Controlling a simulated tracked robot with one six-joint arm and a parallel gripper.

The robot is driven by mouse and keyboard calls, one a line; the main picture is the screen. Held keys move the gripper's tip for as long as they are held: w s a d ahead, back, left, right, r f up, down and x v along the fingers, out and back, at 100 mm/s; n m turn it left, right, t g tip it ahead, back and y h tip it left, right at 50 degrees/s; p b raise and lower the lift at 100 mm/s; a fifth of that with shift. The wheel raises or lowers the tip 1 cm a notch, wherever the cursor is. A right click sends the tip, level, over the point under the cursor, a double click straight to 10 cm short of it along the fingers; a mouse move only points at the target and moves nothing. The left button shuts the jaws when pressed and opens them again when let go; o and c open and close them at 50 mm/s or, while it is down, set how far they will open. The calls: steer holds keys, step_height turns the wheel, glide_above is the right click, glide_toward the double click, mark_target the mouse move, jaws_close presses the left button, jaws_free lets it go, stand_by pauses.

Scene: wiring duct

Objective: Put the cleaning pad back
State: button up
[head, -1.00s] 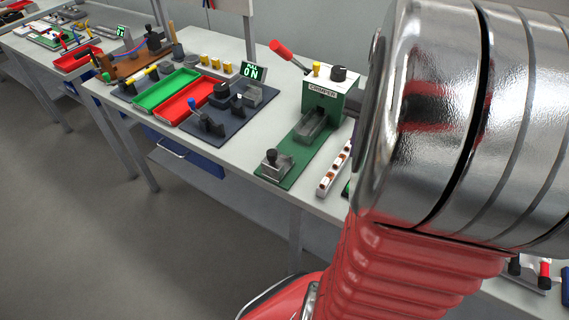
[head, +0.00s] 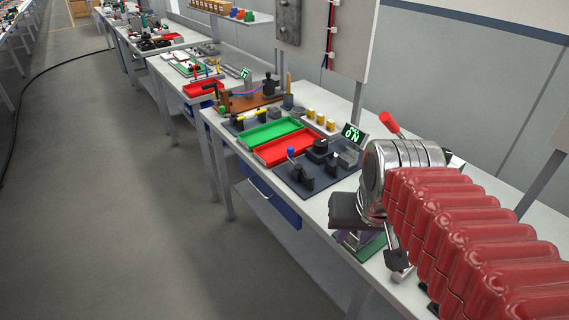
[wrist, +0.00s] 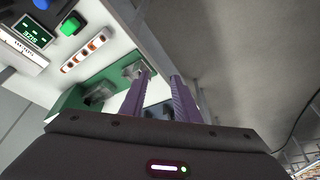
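My gripper (head: 358,240) hangs low over the front edge of the bench in the head view, by a green base plate (head: 372,248). In the wrist view its two purple fingers (wrist: 160,78) stand apart with a gap between them, and I see nothing held. Beyond the fingertips lie a green plate (wrist: 68,102) and a small grey metal block (wrist: 133,70). I cannot make out a cleaning pad in either view. My arm hides most of the crimper; its red lever (head: 389,122) shows above.
Left of my gripper are a dark plate with black fixtures (head: 305,182), a red tray (head: 278,148) and a green tray (head: 268,133). The wrist view shows a white strip with orange parts (wrist: 85,50) and a green button (wrist: 70,27). Open floor (head: 130,230) lies in front.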

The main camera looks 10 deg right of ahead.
steer(key=s+a+n+t+y, duration=0.1)
steer(key=s+a+n, duration=0.1)
steer(key=a, duration=0.4)
steer(key=shift+a+r+n+t, duration=0.3)
steer(key=shift+a+n, duration=0.1)
steer(key=shift+n, duration=0.3)
stand_by(0.5)
